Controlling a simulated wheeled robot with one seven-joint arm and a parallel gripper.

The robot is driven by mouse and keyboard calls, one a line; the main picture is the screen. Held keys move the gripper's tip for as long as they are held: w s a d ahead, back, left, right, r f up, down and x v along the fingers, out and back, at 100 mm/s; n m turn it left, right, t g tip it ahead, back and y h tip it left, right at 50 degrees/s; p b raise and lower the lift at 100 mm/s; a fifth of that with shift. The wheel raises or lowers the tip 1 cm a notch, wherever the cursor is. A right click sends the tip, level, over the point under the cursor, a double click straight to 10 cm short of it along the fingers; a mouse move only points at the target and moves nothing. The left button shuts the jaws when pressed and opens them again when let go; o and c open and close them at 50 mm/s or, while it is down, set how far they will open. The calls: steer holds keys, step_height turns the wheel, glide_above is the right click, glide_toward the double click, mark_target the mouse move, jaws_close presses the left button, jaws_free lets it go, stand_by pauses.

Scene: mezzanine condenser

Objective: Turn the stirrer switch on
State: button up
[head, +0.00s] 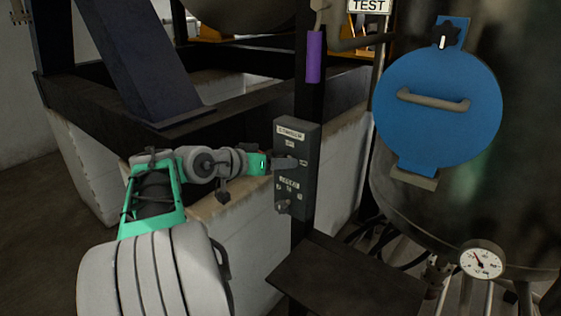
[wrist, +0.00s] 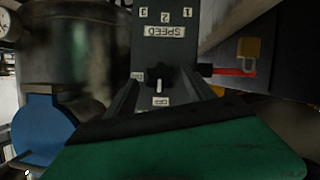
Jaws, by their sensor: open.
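The grey control box (head: 312,150) with a STIRRER label is fixed to a dark post. Its stirrer switch is a black knob, seen upside down in the wrist view (wrist: 160,78). The knob's white mark points toward the small label below it in that view; another small label sits to its left. Both are too small to read surely. My gripper (wrist: 160,95) is open, its fingers on either side of the knob; contact cannot be told. In the head view my gripper (head: 284,162) is at the box front and hides the knob.
A SPEED selector (head: 283,205) sits lower on the box. A purple-sleeved handle (head: 314,57) hangs above. A blue round hatch (head: 440,125) and a gauge (head: 482,259) are on the tank at right. A yellow padlock (wrist: 248,48) and red bar (wrist: 232,71) are beside the box.

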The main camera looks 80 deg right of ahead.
steer(key=shift+x, duration=0.8)
steer(key=shift+c, duration=0.2)
jaws_close()
